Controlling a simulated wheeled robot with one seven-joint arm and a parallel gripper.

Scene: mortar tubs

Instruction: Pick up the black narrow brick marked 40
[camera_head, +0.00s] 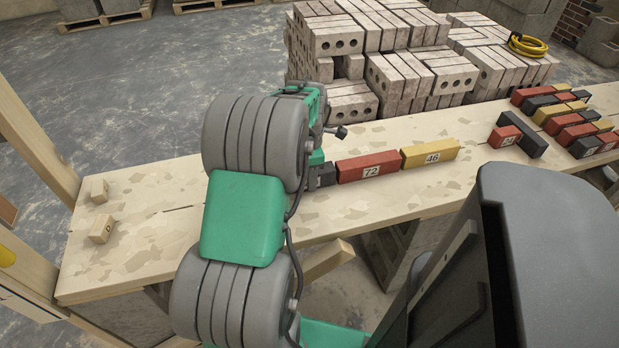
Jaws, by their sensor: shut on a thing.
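My gripper (317,160) is mostly hidden behind my own arm, over the plank bench. It is shut on a dark block, which looks like the black brick (327,175); only its end shows, and no number can be read on it. The brick's visible end is at the left end of a red brick marked 72 (368,167). I cannot tell whether the two touch or whether the black brick is off the bench.
A yellow brick marked 46 (430,153) continues the row on the bench (150,235). More red, black and yellow bricks lie at the right. Two small wooden blocks (99,189) (102,229) lie at the left. Stacked pale bricks (345,40) stand behind.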

